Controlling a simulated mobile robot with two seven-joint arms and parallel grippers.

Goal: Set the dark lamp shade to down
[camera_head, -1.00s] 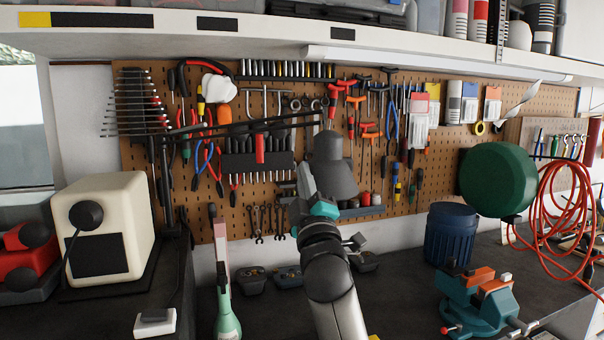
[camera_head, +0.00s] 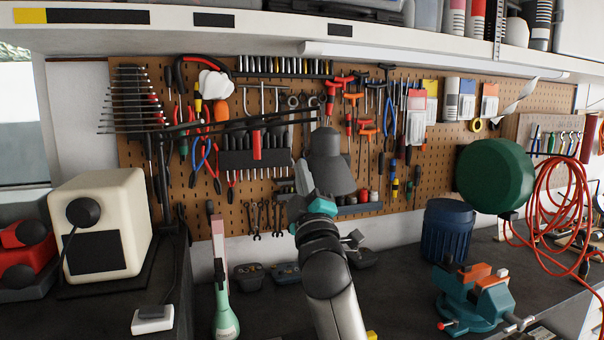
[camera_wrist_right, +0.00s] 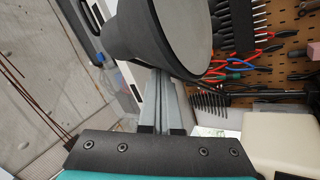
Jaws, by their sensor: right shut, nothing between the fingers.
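The dark lamp shade (camera_head: 332,178) hangs at the end of a thin dark lamp arm (camera_head: 240,123) in front of the pegboard. Its wide end points mostly down, slightly tilted, in the head view. In the right wrist view the shade (camera_wrist_right: 140,35) fills the upper middle, with its grey round open face turned to the right. My right gripper (camera_head: 301,176) is at the left lower side of the shade, shut and empty. Its fingers (camera_wrist_right: 165,88) reach close beside the shade in the wrist view; I cannot tell if they touch. My left gripper is not in view.
A cream box (camera_head: 115,205) stands at the left. A green round object (camera_head: 495,178), a blue bin (camera_head: 448,235) and a teal vise (camera_head: 475,300) are at the right. A green bottle (camera_head: 224,315) stands left of my arm. Tools cover the pegboard (camera_head: 400,215) behind.

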